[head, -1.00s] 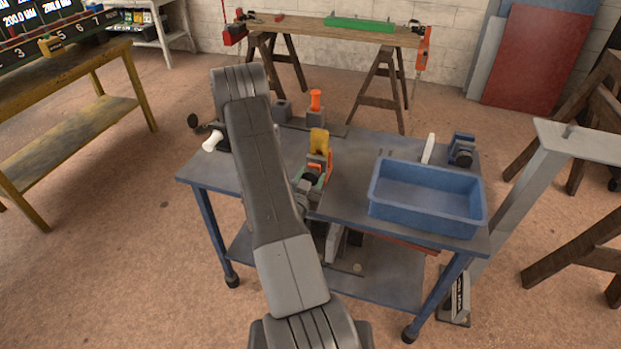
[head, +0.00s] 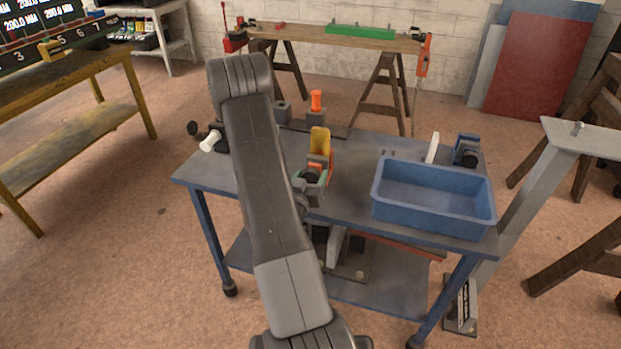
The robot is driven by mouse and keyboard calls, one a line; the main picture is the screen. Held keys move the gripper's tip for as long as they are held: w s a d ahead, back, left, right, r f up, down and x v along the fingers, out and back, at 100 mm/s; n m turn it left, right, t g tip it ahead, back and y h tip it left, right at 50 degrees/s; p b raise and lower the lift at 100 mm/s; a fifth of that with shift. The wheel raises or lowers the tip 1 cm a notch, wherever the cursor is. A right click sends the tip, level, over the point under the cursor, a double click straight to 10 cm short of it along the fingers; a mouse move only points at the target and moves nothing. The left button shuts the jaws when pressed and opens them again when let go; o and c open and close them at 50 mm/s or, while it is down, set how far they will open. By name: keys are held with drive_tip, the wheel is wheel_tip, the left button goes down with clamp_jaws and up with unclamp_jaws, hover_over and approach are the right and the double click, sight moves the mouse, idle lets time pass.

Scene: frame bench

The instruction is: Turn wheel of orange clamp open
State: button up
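The orange clamp (head: 424,54) hangs upright at the right end of the wooden bench at the back of the head view. A small dark part (head: 416,29), perhaps its wheel, shows at its top beside the bench top; its detail is too small to tell. A green bar (head: 360,31) lies on the bench to the left of the clamp. My arm fills the middle of the view and hides much behind it. What seems to be my gripper (head: 311,179) shows partly beside the arm, over the blue table, far from the clamp. Its fingers cannot be made out.
The blue table (head: 350,208) stands between me and the bench, with a blue tray (head: 432,215), a yellow piece (head: 319,140) and an orange-topped piece (head: 316,101). A red clamp (head: 233,40) is at the bench's left end. A yellow-edged table stands left; floor between is clear.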

drive_tip(key=shift+o, duration=0.4)
drive_tip(key=shift+s+a, duration=0.15)
drive_tip(key=shift+s, duration=0.15)
drive_tip(key=b+v, duration=0.3)
drive_tip(key=v, duration=1)
drive_tip(key=shift+r, duration=0.1)
drive_tip(key=p+x, duration=0.3)
drive_tip(key=x, duration=1)
drive_tip(key=shift+w+d, duration=0.2)
drive_tip(key=shift+w, duration=0.15)
drive_tip(key=shift+s, duration=0.1)
